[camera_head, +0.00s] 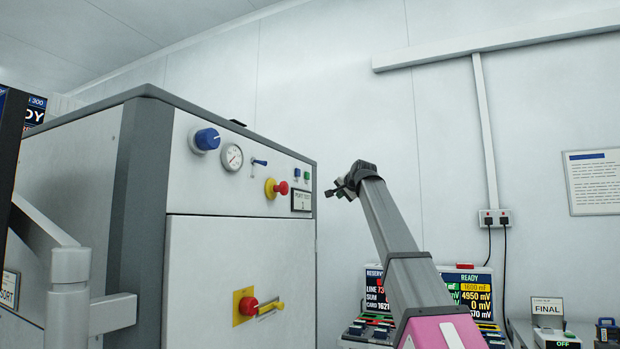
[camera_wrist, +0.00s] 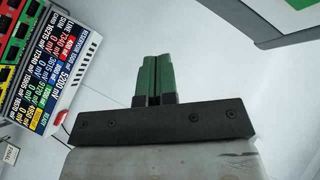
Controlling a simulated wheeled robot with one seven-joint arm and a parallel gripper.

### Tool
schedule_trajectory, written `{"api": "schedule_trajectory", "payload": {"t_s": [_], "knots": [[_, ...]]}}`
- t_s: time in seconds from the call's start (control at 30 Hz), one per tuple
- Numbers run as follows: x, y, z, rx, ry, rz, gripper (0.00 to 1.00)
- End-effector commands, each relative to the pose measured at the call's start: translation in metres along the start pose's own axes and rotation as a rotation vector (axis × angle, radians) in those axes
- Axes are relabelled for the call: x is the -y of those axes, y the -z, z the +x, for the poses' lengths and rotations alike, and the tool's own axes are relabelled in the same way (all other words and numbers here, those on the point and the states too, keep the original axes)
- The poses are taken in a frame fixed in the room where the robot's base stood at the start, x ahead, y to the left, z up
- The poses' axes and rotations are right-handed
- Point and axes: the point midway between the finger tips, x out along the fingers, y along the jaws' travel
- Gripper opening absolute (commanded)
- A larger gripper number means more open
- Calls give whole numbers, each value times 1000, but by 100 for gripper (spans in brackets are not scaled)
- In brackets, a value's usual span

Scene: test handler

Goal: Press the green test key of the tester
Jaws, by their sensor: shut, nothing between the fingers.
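My gripper (camera_head: 342,190) is raised in free air right of the tall cabinet in the head view. Its two green fingers (camera_wrist: 154,75) are together and empty in the wrist view. The wrist view shows a unit with a RESERVOIR screen (camera_wrist: 68,85) and coloured keys, one row green (camera_wrist: 22,28), at the upper left, apart from the fingers. I cannot tell which green key is the test key.
The tall cabinet (camera_head: 235,190) fills the left, with a blue knob (camera_head: 207,139), gauge (camera_head: 232,157), red buttons and a small green button (camera_head: 306,177). A FINAL sign (camera_head: 547,308) and a box marked OFF (camera_head: 563,344) are at lower right. Space around my gripper is free.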

Motion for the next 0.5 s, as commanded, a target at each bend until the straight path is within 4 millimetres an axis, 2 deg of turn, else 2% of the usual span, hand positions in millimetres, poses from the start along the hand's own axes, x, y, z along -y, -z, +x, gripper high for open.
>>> {"api": "schedule_trajectory", "payload": {"t_s": [0.03, 0.2, 0.33, 0.5], "knots": [[17, 8, -7, -7, 18, 6, 0], [52, 22, -28, -25, 61, 28, 0], [64, 26, -36, -31, 77, 36, 0], [67, 27, -39, -32, 81, 39, 0]]}}
